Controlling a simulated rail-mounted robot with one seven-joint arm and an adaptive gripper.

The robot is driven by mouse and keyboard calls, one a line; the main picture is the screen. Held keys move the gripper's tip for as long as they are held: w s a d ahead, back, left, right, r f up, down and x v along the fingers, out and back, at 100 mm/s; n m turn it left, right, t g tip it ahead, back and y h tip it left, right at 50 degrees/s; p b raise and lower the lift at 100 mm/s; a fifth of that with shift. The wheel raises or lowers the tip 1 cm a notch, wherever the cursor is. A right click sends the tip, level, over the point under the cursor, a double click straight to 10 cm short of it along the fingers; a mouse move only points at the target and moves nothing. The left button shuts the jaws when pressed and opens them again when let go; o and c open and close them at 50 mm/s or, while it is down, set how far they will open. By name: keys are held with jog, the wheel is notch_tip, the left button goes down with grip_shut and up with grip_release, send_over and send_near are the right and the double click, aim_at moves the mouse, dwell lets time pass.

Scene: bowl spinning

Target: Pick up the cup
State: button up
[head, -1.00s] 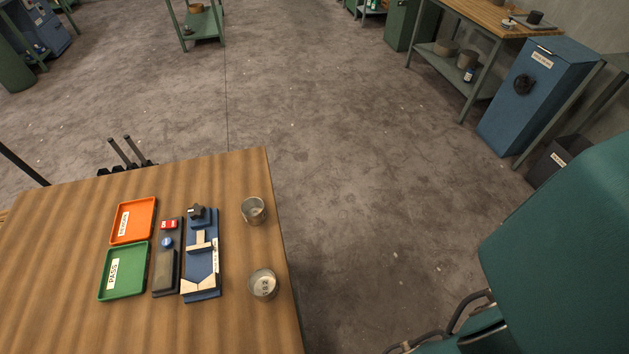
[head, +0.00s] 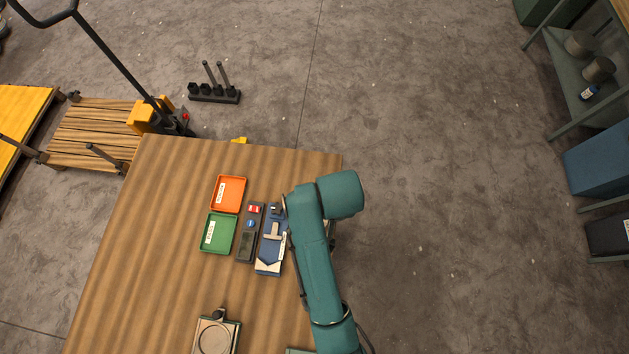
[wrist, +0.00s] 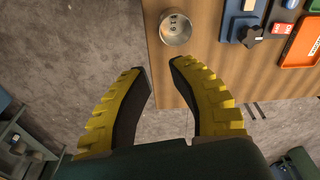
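A grey metal cup (wrist: 174,27) with a dark marking stands upright near the table's edge in the wrist view. My gripper (wrist: 161,70), with yellow-backed, dark-padded fingers, is open and empty. Its fingertips point toward the cup but are apart from it in the picture, to its lower left and partly over the table edge. In the head view my teal arm reaches over the right edge of the table (head: 170,240) and hides the cup and gripper. A second cup seen earlier is not visible now.
Left of the arm lie a blue fixture (head: 268,266) with blocks, a dark strip (head: 245,247), an orange tray (head: 229,208) and a green tray (head: 209,246). A scale-like device (head: 232,338) sits at the front. Floor is clear right of the table.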

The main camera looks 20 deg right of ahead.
jog(key=f, duration=0.6)
jog(key=w+f, duration=0.1)
jog(key=f, duration=0.3)
jog(key=shift+b, duration=0.3)
notch_tip(320, 180, down, 4)
jog(key=shift+w+a+f, duration=0.1)
jog(key=shift+w+f, duration=0.1)
jog(key=shift+f, duration=0.3)
grip_shut()
